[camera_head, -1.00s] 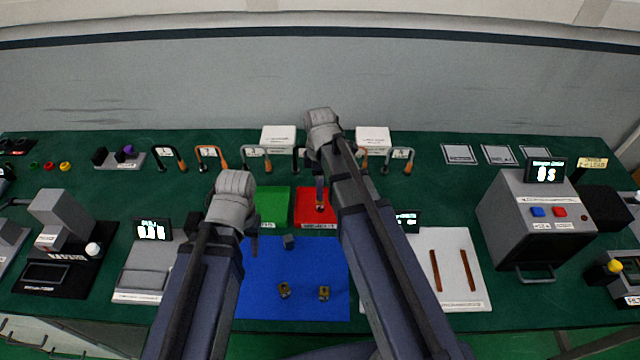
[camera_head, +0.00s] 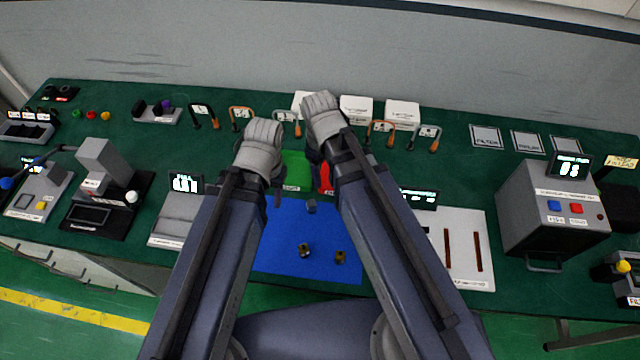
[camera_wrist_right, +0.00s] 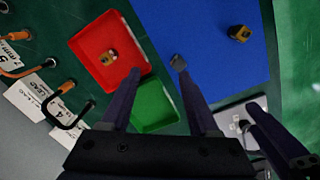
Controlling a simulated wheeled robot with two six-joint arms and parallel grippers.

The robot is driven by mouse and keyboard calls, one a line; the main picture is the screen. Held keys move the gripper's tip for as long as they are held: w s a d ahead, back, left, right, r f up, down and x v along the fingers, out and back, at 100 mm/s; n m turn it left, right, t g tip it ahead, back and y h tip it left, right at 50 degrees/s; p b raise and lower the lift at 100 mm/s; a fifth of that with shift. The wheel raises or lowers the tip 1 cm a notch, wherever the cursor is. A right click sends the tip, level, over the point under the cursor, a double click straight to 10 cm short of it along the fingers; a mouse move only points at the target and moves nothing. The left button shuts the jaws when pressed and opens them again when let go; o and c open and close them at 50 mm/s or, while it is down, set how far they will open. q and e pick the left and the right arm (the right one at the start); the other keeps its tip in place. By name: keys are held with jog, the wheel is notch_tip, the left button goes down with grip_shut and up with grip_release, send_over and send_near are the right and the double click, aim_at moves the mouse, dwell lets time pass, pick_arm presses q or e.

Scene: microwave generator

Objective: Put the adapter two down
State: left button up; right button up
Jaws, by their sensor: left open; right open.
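A small brass adapter (camera_wrist_right: 109,57) lies in the red tray (camera_wrist_right: 84,39), seen in the right wrist view. Two more brass adapters (camera_head: 305,250) (camera_head: 340,257) stand on the blue mat (camera_head: 280,262); one shows in the wrist view (camera_wrist_right: 239,33). I cannot tell which is adapter two. My right gripper (camera_wrist_right: 157,75) is open and empty, above the area where the red tray meets the green tray (camera_wrist_right: 153,106). In the head view its arm hides most of the red tray (camera_head: 326,178). My left gripper (camera_head: 277,200) is open by the green tray's left side.
Cable loops (camera_head: 383,133) and white boxes (camera_head: 356,109) stand behind the trays. A white slotted panel (camera_head: 463,262) and a grey machine (camera_head: 550,212) are on the right. The two arms are close together.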

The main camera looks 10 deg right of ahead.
jog(key=s+a+m, duration=0.3)
jog(key=s+m, duration=0.1)
jog(key=s, duration=0.1)
jog(key=shift+s, duration=0.35)
notch_tip(320, 180, down, 4)
jog(key=b, duration=0.3)
jog(key=shift+r, duration=0.25)
dwell(0.3)
